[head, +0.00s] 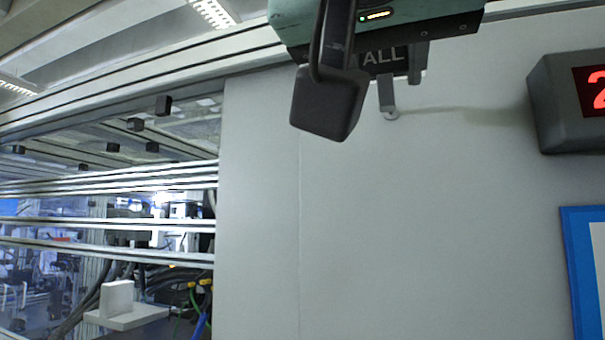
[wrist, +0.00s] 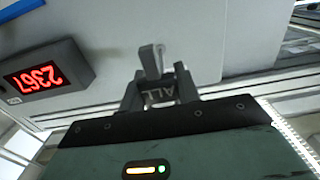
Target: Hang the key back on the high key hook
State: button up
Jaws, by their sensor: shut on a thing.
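My gripper (head: 390,72) is high against the pale wall, its teal body cut off by the top edge of the head view. It is shut on the key (wrist: 160,88), whose dark tag marked "ALL" shows between the fingers in the wrist view. A light grey piece with a rounded end (head: 389,97) shows just below the tag, close to the wall. It also shows beyond the fingertips in the wrist view (wrist: 151,62). I cannot tell whether this piece is the hook or part of the key, nor whether key and hook touch.
A grey box with a red digital display (head: 560,105) is on the wall to the right. A blue-framed board (head: 583,260) hangs below it. Metal rails (head: 110,185) and machinery lie left of the wall panel. The wall below my gripper is clear.

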jog(key=shift+b+x, duration=0.8)
jog(key=shift+x, duration=2.75)
jog(key=shift+w+f, duration=0.2)
jog(key=shift+f, duration=0.35)
jog(key=shift+f, duration=0.1)
jog(key=o, duration=1.6)
jog(key=shift+s, duration=0.1)
jog(key=shift+p+v, duration=0.7)
jog(key=shift+v, duration=3.7)
